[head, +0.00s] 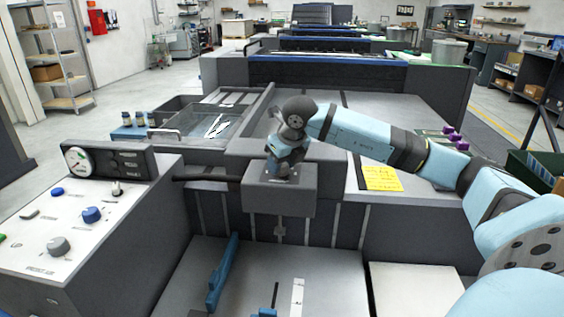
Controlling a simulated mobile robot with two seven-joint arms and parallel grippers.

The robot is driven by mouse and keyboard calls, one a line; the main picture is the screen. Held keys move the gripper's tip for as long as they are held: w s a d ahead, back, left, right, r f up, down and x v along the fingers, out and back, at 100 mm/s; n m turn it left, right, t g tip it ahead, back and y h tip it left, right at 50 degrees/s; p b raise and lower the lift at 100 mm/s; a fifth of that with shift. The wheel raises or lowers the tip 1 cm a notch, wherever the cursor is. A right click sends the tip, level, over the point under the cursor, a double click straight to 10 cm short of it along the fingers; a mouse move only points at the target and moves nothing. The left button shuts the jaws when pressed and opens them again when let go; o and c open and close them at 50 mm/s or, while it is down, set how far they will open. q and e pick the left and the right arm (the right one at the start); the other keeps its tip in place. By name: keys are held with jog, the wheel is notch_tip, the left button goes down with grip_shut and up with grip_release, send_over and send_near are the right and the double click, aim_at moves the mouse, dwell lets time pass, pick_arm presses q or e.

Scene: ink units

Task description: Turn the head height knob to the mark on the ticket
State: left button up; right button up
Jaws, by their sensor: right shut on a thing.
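My right arm comes in from the right, and its gripper (281,172) points down onto the top of a dark grey box (280,201) in the middle of the view. It is shut on the head height knob there. The gripper hides the knob, so its setting and any scale around it cannot be read. The yellow ticket (383,177) lies on the grey surface to the right of the box. It bears dark writing too small to read. My left gripper is not in view.
A control panel (84,215) with blue and grey knobs and a round gauge (78,160) stands at the left. Purple-capped bottles (447,131) stand behind my right forearm. A blue bar (222,273) lies in front.

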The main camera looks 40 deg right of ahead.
dwell(0.3)
jog(key=o, duration=0.9)
pick_arm(q)
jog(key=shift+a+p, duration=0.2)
jog(key=shift+p, duration=0.95)
pick_arm(e)
jog(key=v, duration=1.3)
jog(key=shift+r, duration=0.4)
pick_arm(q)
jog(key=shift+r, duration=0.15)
pick_arm(e)
jog(key=shift+s+a, duration=0.1)
jog(key=shift+a, duration=0.05)
